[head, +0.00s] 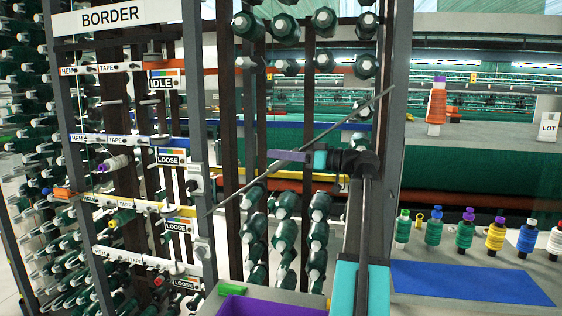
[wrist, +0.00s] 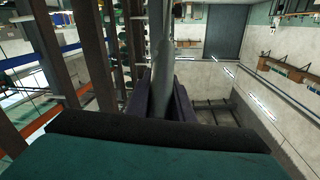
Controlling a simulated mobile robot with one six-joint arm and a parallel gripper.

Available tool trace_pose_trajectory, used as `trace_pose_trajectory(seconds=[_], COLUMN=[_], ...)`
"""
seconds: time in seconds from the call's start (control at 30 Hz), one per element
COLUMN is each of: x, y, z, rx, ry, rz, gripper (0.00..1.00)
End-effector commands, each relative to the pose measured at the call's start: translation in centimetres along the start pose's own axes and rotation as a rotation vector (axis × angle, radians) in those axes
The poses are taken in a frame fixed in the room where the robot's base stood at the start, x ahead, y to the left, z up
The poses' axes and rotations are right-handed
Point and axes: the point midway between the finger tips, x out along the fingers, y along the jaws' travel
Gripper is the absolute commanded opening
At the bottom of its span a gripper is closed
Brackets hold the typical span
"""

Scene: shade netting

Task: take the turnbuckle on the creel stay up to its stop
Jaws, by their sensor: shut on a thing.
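The creel stay (head: 345,121) is a thin grey rod running diagonally across the creel frame, low at left and high at right. My gripper (head: 275,154), with purple fingers and a teal body, reaches left from my arm to the middle of the stay. In the wrist view my gripper (wrist: 165,95) has its fingers closed on either side of a grey round turnbuckle (wrist: 162,60), which continues upward beyond the tips. The part inside the jaws is hidden, and in the head view I cannot tell the turnbuckle apart from the rod. No stop or thread shows clearly.
Dark uprights and green bobbins stand close behind the stay. A frame post (head: 397,70) stands just right of my arm. Left is the BORDER panel (head: 118,18) with IDLE and LOOSE tags. A bench with a blue mat (head: 470,283) and several spools is at right; a purple tray (head: 262,306) is below.

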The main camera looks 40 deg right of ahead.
Motion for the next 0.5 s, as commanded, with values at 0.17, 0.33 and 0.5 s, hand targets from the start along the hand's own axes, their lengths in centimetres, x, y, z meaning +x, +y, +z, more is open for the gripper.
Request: trace_pose_trajectory(seconds=[0.17,0.33,0.5], x=[0.04,0.05,0.05], y=[0.09,-0.09,-0.26], z=[0.22,0.18,0.17], rx=[-0.051,-0.104,-0.159], ry=[0.001,0.002,0.002], rz=[-0.041,-0.084,-0.127], gripper=[0.00,0.00,0.00])
